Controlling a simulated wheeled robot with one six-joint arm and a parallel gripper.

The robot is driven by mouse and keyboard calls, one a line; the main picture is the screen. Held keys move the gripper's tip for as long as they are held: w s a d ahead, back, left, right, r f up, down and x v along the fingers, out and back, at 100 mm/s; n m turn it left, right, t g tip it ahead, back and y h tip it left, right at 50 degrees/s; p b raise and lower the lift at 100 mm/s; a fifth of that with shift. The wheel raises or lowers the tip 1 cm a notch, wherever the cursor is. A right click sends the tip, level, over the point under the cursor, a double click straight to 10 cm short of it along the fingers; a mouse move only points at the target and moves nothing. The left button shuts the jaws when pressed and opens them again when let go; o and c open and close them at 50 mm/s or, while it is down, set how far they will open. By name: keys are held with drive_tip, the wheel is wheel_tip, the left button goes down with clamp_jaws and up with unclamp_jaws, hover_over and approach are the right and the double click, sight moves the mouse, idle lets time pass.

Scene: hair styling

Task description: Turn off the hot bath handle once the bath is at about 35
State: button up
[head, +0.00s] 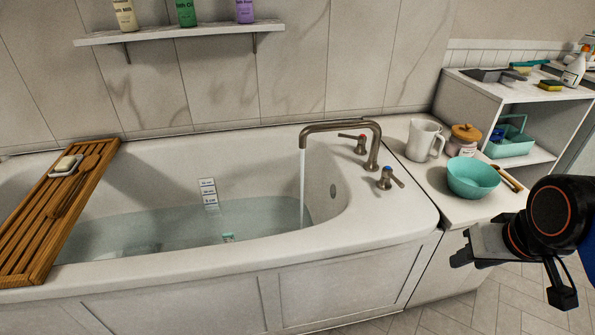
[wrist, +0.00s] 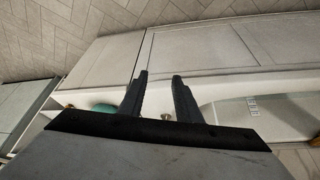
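The bath (head: 120,268) holds clear water (head: 180,225), and a stream runs into it from the bronze tap (head: 340,127). The hot handle (head: 361,147), marked red, stands behind the spout at the bath's right end. The cold handle (head: 387,181), marked blue, stands nearer the front. A marker strip (head: 208,192) with several labels is on the bath's inner wall. A small teal thing (head: 228,238) is at the water; I cannot read any number on it. My gripper (head: 458,258) is at the right, apart from both handles; its fingers (wrist: 160,78) are spread and empty in the wrist view.
A white counter (head: 437,193) right of the bath carries a white jug (head: 424,140), a lidded jar (head: 463,140) and a teal bowl (head: 473,178). A wooden bath tray (head: 40,225) spans the left end. A shelf (head: 180,33) with bottles hangs above.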

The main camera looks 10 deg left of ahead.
drive_tip(key=w+a+r+n, duration=0.25)
drive_tip(key=w+r, duration=0.25)
drive_tip(key=w, duration=0.5)
drive_tip(key=w+a+r+n+g, duration=0.1)
drive_tip(key=w+a+r+n, duration=0.15)
drive_tip(key=w+r, duration=0.45)
drive_tip(key=w+a+r+n, duration=0.1)
drive_tip(key=w+r+n, duration=0.25)
drive_tip(key=w, duration=0.85)
drive_tip(key=n+g, duration=0.2)
drive_tip(key=n, duration=0.8)
hover_over(344, 135)
drive_tip(key=s, duration=0.3)
wheel_tip(344, 135, down, 7)
drive_tip(key=w+f, duration=0.1)
drive_tip(key=f, duration=0.4)
drive_tip(key=w+f, duration=0.1)
drive_tip(key=f, duration=0.5)
drive_tip(key=w+f, duration=0.1)
drive_tip(key=f, duration=0.5)
drive_tip(key=shift+a+f, duration=0.1)
drive_tip(key=shift+f, duration=0.05)
clamp_jaws()
